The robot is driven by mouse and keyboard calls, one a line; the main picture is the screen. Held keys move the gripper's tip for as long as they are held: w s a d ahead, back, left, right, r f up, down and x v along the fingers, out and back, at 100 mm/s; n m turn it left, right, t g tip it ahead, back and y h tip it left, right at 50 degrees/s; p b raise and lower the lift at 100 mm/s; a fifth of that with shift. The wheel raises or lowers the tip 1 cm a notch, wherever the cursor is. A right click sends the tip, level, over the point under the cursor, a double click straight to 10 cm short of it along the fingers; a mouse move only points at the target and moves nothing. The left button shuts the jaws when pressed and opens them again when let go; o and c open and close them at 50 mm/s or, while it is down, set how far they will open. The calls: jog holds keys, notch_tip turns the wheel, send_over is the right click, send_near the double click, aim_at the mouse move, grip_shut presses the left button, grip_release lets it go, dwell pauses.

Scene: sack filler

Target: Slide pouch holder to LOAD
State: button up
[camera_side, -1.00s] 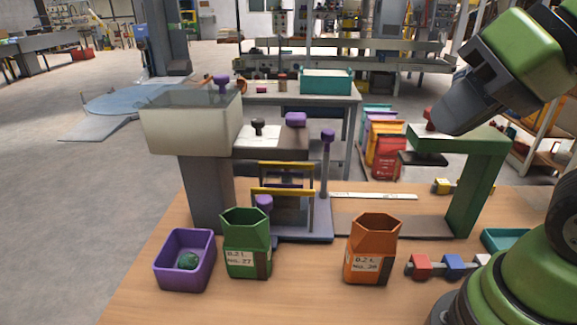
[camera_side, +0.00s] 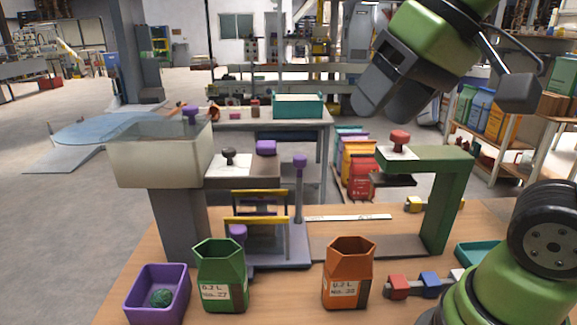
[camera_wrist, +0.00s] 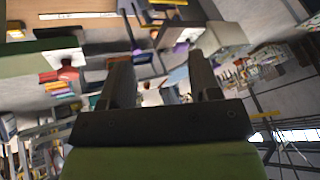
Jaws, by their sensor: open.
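The pouch holder, a frame with yellow bars (camera_side: 259,194), stands at the left end of the rail, beside the hopper column. It has a tall post with a purple knob (camera_side: 299,161) on its right and a lower purple knob (camera_side: 237,231) at the front. A white marked strip (camera_side: 348,217) lies behind the rail to its right; its lettering is too small to read in the side view. My gripper (camera_side: 377,110) is open and empty, high above the bench, up and right of the holder. Its two fingers (camera_wrist: 158,62) stand apart in the wrist view.
A green bracket (camera_side: 438,195) with a red knob (camera_side: 399,138) stands at the rail's right end. A green pouch (camera_side: 219,275), an orange pouch (camera_side: 347,273) and a purple bin (camera_side: 157,293) stand in front. A hopper (camera_side: 163,153) overhangs the left.

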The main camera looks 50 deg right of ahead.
jog(key=w+d+r+g, duration=0.2)
jog(key=w, duration=0.4)
jog(key=g+h, duration=0.2)
jog(key=g, duration=0.2)
send_over(300, 156)
notch_tip(300, 156, down, 10)
jog(key=shift+r, duration=0.2)
notch_tip(300, 156, down, 9)
jog(key=shift+a+f, duration=0.1)
jog(key=shift+f, duration=0.1)
